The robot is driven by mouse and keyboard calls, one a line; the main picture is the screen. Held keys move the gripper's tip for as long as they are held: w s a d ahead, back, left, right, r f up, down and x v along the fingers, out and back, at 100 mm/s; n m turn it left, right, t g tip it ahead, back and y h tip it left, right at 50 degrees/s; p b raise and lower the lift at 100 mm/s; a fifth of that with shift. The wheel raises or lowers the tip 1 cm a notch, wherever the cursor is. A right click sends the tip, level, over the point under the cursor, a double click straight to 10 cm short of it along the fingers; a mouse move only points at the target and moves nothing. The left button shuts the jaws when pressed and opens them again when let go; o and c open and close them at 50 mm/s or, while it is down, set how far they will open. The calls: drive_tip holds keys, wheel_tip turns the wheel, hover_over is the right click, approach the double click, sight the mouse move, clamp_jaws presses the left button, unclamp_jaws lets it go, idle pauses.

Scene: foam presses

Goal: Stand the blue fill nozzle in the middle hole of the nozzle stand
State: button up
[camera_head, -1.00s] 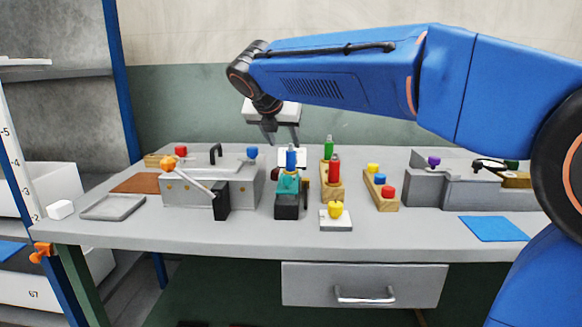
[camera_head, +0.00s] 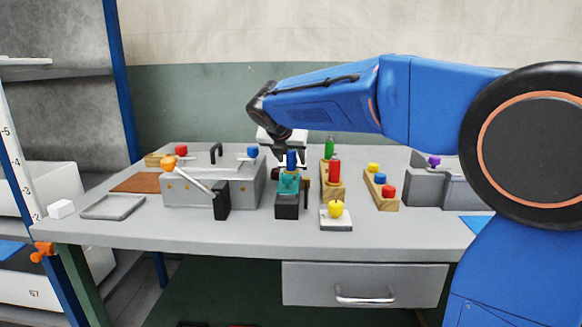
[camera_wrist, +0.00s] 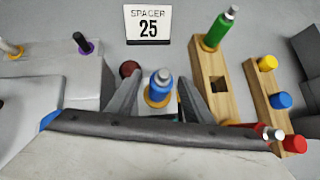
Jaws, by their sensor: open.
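The blue fill nozzle (camera_head: 291,160) stands upright in a teal holder (camera_head: 289,184) on a black base. In the wrist view the nozzle (camera_wrist: 161,84) has a pale metal tip and an orange-tan collar. My gripper (camera_head: 291,158) is open just above and around it; the fingers show on either side of the nozzle in the wrist view (camera_wrist: 160,98). I cannot tell whether they touch it. The wooden nozzle stand (camera_head: 340,194) is to the right. It holds a green nozzle (camera_wrist: 217,30) and a red nozzle (camera_head: 334,172); its middle hole (camera_wrist: 217,84) is empty.
A yellow knob on a white plate (camera_head: 335,224) sits in front of the stand. A wooden block with coloured knobs (camera_head: 387,204) is further right. A grey press (camera_head: 190,192) stands close on the left.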

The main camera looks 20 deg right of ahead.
drive_tip(key=shift+c, duration=0.5)
clamp_jaws()
